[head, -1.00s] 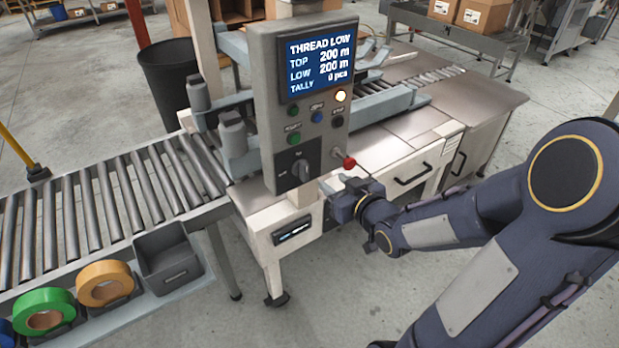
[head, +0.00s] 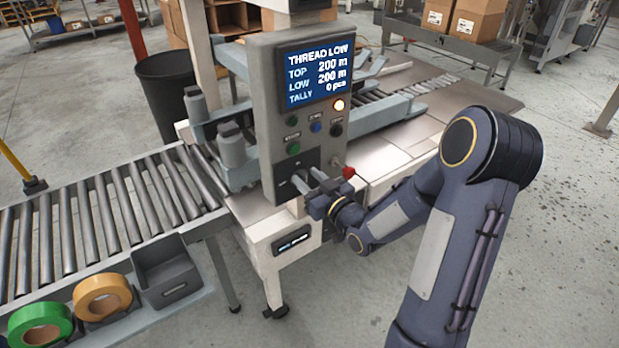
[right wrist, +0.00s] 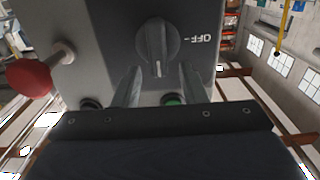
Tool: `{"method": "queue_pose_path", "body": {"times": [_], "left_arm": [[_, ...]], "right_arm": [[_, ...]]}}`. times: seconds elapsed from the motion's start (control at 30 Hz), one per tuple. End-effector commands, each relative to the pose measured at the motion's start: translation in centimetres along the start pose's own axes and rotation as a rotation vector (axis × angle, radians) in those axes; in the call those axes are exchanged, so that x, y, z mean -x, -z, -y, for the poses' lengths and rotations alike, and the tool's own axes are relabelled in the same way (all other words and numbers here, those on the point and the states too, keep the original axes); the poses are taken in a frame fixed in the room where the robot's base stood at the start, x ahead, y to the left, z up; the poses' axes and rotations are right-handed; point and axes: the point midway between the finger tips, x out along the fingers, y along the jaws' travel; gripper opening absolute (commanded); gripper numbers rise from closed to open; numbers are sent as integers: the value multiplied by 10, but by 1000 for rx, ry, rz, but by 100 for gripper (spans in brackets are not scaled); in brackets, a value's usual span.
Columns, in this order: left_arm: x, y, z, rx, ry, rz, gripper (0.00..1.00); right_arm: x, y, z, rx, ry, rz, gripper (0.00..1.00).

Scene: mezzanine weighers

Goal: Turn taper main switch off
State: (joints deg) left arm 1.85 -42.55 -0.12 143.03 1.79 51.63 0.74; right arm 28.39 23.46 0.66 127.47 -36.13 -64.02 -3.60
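The taper's control panel (head: 308,110) has a dark rotary switch (head: 299,178) on its lower part. In the right wrist view the switch knob (right wrist: 157,45) has its white mark pointing down in the picture, and an "OFF" label (right wrist: 203,39) reads upside down to its right. My right gripper (head: 318,181) is in front of the switch. The wrist view shows its two fingers (right wrist: 158,84) apart, with the knob ahead between and beyond the tips. I cannot tell whether they touch it. The screen (head: 319,75) is lit and reads "THREAD LOW". My left gripper is out of view.
A red ball-ended lever (head: 348,172) sticks out just right of the switch. Open floor lies to the right.

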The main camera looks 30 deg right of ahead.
Motion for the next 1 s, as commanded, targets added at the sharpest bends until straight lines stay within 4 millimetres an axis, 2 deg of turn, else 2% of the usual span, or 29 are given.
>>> {"method": "queue_pose_path", "body": {"times": [0.23,0.5,0.53,0.77,1.0], "left_arm": [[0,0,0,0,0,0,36],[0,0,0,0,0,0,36],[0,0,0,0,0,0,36],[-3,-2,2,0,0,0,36],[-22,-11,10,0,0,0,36]], "right_arm": [[-1,0,0,0,0,0,37],[-1,0,0,0,0,0,2],[-1,0,0,0,0,0,0],[0,-1,0,12,0,-1,0],[-1,-4,3,102,-1,-5,0]]}}
